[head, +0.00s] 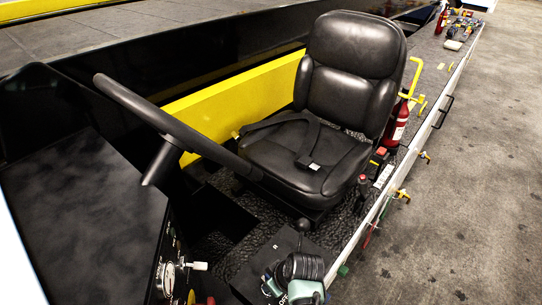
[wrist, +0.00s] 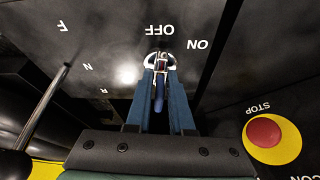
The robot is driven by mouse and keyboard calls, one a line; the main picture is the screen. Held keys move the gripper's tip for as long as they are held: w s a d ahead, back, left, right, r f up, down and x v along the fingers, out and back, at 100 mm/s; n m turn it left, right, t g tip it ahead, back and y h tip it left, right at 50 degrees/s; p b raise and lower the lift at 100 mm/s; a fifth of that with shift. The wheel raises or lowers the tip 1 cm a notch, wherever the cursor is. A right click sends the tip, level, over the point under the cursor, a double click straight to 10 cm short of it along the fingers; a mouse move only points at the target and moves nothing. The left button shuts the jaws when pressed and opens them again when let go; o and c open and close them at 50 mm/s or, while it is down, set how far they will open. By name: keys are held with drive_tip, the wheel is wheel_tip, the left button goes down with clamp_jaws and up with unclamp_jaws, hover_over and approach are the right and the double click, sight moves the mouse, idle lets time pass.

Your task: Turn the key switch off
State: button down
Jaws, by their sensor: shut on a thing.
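The key switch (wrist: 149,60) shows in the wrist view as a bright metal ring on a dark panel, just below the upside-down OFF label (wrist: 160,30). The ON label (wrist: 197,44) is to the right of it. A key with a dark blue head (wrist: 159,98) sits at the switch, roughly in line with OFF. My gripper (wrist: 159,76) has its two blue fingers shut on the key, one on each side. The fingers hide part of the key and switch. In the head view, I cannot make out the key or fingertips.
A red stop button (wrist: 263,132) on a yellow disc is right of my gripper. A black lever (wrist: 42,108) by the F, N, R marks is at left. The head view shows a steering wheel (head: 165,125), black seat (head: 345,90) and red extinguisher (head: 397,124).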

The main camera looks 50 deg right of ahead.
drive_tip(key=shift+n+y, duration=0.3)
drive_tip(key=shift+n, duration=0.5)
drive_tip(key=c, duration=0.8)
unclamp_jaws()
drive_tip(key=shift+r, duration=0.1)
drive_tip(key=b+v, duration=0.1)
drive_tip(key=v, duration=1.2)
drive_tip(key=shift+w, duration=0.1)
